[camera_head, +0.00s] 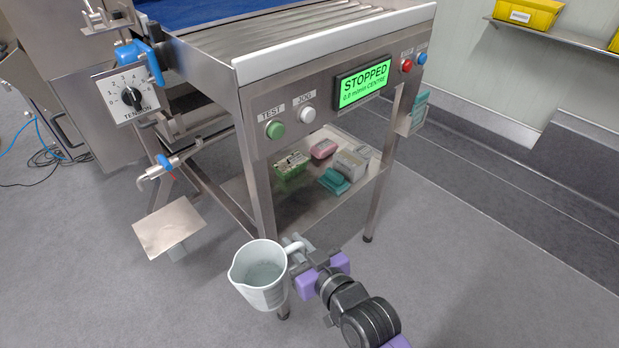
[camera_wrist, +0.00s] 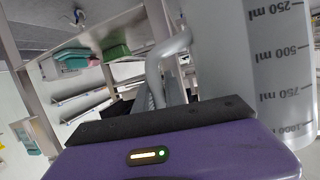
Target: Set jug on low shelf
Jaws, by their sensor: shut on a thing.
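The white jug (camera_head: 261,279) is upright, with a clear liquid in it, in front of the conveyor's near leg. My gripper (camera_head: 302,250) is shut on the jug's handle, to the right of the jug's body. In the wrist view the handle (camera_wrist: 160,62) rises from between the fingers, and the jug's side (camera_wrist: 282,70) shows dark ml marks. The low shelf (camera_head: 330,190) under the conveyor is a metal sheet. A small plate-like ledge (camera_head: 168,228) stands lower left, under a tap. The jug is held clear of both.
On the low shelf lie a green basket (camera_head: 291,166), a pink item (camera_head: 324,149), a teal item (camera_head: 335,181) and a pale box (camera_head: 352,162). The shelf's front left part looks bare. Conveyor legs (camera_head: 262,200) flank the shelf opening. The control panel (camera_head: 330,95) reads STOPPED above. Open floor lies right.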

